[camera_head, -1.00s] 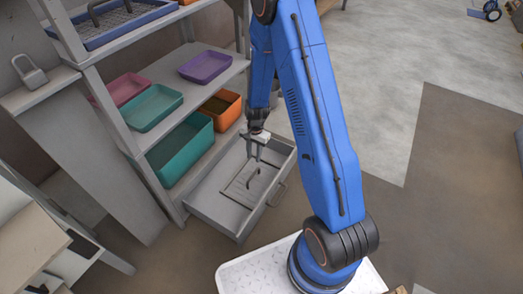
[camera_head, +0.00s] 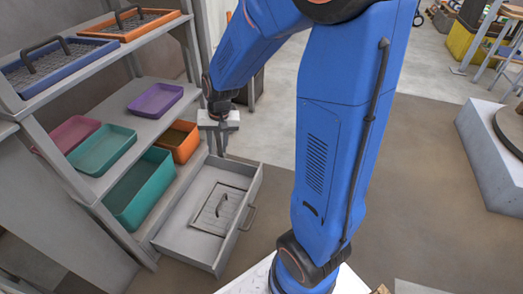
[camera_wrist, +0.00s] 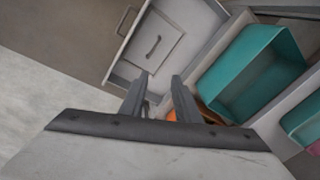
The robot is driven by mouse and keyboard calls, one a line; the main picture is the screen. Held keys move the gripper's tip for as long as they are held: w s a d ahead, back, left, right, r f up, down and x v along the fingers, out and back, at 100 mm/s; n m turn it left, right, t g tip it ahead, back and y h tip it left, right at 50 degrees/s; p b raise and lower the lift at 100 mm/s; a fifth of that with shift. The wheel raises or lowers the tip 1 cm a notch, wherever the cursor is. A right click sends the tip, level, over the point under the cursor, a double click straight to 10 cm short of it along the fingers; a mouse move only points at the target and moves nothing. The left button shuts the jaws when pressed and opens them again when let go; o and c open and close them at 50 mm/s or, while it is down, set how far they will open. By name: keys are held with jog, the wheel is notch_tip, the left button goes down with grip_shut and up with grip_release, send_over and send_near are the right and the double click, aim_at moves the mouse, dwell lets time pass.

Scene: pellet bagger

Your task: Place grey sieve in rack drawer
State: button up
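The grey sieve (camera_head: 219,209) lies flat inside the open rack drawer (camera_head: 242,233), its dark handle standing up from it. In the wrist view the sieve (camera_wrist: 151,57) shows as a light grey square with a handle, inside the drawer (camera_wrist: 186,16). My gripper (camera_head: 219,148) is above and beyond the back of the drawer in the head view, apart from the sieve. In the wrist view its two fingers (camera_wrist: 160,92) are spread with nothing between them.
The rack holds a teal bin (camera_head: 139,188), an orange bin (camera_head: 178,142), and purple (camera_head: 155,100), teal (camera_head: 102,150) and pink (camera_head: 74,132) trays. Blue (camera_head: 59,66) and orange (camera_head: 134,24) sieves sit on the top shelf. Floor right of the drawer is open.

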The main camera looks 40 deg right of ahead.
jog(key=s+r+n+t, duration=0.1)
jog(key=s+r+n, duration=0.1)
jog(key=s+r, duration=0.3)
jog(key=s+d+r+n+t, duration=0.1)
jog(key=s+r, duration=0.4)
jog(key=s, duration=0.6)
jog(key=s+d+r+n+t+h, duration=0.1)
jog(key=s+r+n, duration=0.1)
jog(key=s+r, duration=0.4)
jog(key=shift+s+n, duration=0.3)
jog(key=shift+s, duration=0.85)
